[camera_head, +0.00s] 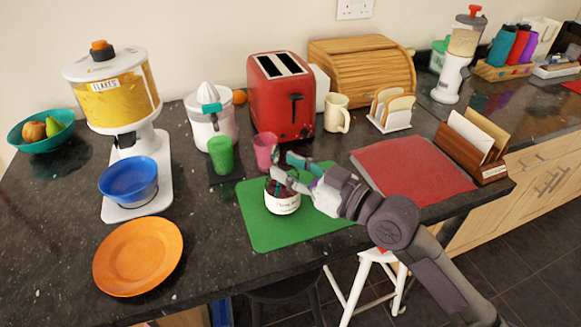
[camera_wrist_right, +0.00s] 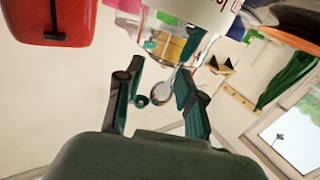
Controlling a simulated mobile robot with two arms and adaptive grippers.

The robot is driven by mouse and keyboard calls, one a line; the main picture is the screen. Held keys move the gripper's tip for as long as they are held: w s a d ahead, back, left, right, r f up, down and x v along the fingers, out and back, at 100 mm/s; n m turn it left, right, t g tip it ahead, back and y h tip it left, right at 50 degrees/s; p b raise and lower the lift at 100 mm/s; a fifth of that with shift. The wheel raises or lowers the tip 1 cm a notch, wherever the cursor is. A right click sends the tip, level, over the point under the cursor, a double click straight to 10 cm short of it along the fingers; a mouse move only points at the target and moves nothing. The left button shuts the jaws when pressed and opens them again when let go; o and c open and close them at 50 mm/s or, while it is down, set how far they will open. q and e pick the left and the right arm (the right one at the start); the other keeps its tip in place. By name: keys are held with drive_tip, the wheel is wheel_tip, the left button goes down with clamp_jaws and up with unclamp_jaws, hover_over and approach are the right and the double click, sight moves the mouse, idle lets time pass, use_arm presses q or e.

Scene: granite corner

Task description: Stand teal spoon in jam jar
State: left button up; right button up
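The jam jar (camera_head: 284,204), glass with a white label, stands upright on the green mat (camera_head: 262,230). In the right wrist view the jar (camera_wrist_right: 215,12) is upside down at the top. The teal spoon stands in the jar, its grey bowl (camera_wrist_right: 162,93) out above the mouth and teal showing through the glass. In the head view the spoon's bowl (camera_head: 275,152) shows above the jar, beside my fingers. My right gripper (camera_head: 287,168) is just above the jar. In the wrist view its fingers (camera_wrist_right: 158,98) are apart, with the spoon's bowl between them and gaps visible. My left gripper is out of view.
A pink cup (camera_head: 264,152) and a green cup (camera_head: 221,155) stand behind the jar. The red toaster (camera_head: 282,95) is further back. An orange plate (camera_head: 138,257) lies at the front left, and a red mat (camera_head: 412,170) is on the right.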

drive_tip(key=shift+s+d, duration=0.35)
drive_tip(key=shift+d, duration=0.15)
drive_tip(key=v, duration=1.1)
idle(0.5)
